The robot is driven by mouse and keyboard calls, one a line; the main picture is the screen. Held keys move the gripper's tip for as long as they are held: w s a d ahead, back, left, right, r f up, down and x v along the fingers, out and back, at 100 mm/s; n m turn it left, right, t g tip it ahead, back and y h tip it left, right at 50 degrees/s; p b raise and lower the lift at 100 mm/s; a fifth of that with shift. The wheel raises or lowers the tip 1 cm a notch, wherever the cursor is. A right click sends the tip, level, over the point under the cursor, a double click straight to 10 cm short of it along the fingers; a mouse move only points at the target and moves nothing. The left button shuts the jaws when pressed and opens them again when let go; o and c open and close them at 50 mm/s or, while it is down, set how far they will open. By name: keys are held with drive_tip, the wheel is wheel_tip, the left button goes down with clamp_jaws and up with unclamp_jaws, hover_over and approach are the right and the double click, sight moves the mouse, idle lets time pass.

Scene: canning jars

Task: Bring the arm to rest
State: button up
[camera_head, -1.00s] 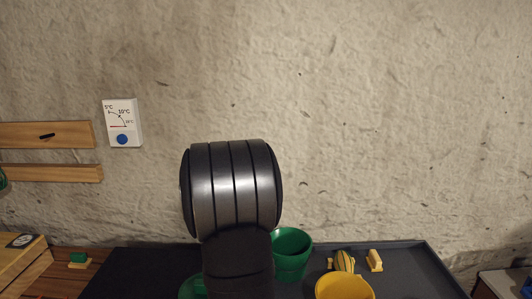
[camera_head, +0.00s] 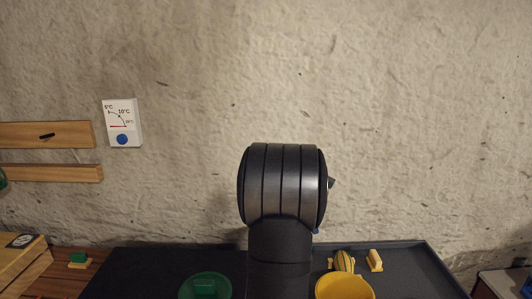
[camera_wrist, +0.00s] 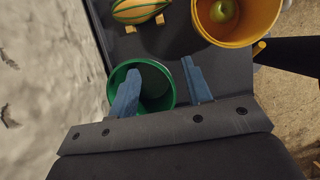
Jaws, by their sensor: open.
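My gripper (camera_wrist: 162,92) shows in the wrist view with its two blue fingers spread apart and nothing between them. It hangs above a green container (camera_wrist: 160,86), which lies behind the fingers in that view.
A dark tray (camera_head: 413,271) holds a yellow container (camera_head: 343,288), a striped squash-like item (camera_head: 343,261), a small yellow block (camera_head: 375,260) and a green round container (camera_head: 190,291). A green fruit (camera_wrist: 223,11) lies in the yellow container. A dial gauge (camera_head: 130,109) hangs on the wall.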

drive_tip(key=w+a+f, duration=0.3)
drive_tip(key=w+f, duration=0.1)
drive_tip(key=w, duration=0.1)
drive_tip(key=shift+w+a+f, duration=0.15)
drive_tip(key=shift+w+a, duration=0.05)
drive_tip(key=shift+w, duration=0.2)
